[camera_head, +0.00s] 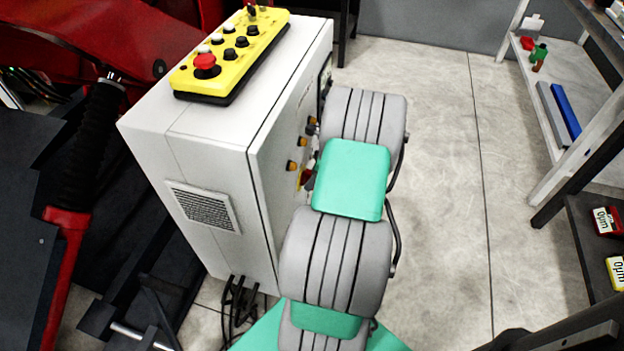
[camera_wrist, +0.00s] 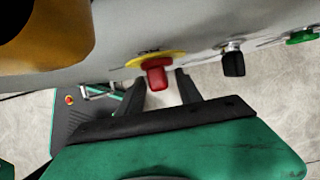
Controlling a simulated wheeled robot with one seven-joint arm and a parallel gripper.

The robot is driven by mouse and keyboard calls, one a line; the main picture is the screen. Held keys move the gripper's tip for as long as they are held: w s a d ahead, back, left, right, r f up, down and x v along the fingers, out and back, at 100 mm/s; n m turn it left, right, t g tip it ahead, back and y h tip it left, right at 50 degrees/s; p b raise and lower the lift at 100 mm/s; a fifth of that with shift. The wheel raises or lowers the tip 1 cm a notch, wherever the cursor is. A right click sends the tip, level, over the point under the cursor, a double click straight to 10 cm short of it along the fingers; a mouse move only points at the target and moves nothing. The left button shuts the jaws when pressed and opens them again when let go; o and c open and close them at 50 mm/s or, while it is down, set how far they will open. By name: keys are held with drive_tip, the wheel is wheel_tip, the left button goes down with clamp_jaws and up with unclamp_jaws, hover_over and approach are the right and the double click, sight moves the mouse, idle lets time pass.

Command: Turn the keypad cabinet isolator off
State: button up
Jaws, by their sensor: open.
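The isolator is a red handle (camera_wrist: 157,76) on a yellow plate (camera_wrist: 138,61) on the cabinet face in the wrist view. Small dark lettering shows by the plate, too blurred to read surely. My gripper (camera_wrist: 160,79) is open, with one dark finger on each side of the red handle; I cannot tell whether either touches it. In the head view the white cabinet (camera_head: 208,125) stands left of my arm, and the red isolator handle (camera_head: 308,179) shows at its right face, partly covered by my arm. My gripper is hidden there.
A yellow keypad box (camera_head: 232,60) with a red mushroom button lies on the cabinet top. A black knob (camera_wrist: 233,63) and a green button (camera_wrist: 302,37) sit right of the handle in the wrist view. Shelving (camera_head: 590,120) stands at the right; floor between is clear.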

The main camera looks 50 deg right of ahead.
drive_tip(key=shift+w+f, duration=0.1)
drive_tip(key=shift+f, duration=0.25)
drive_tip(key=shift+c, duration=0.2)
clamp_jaws()
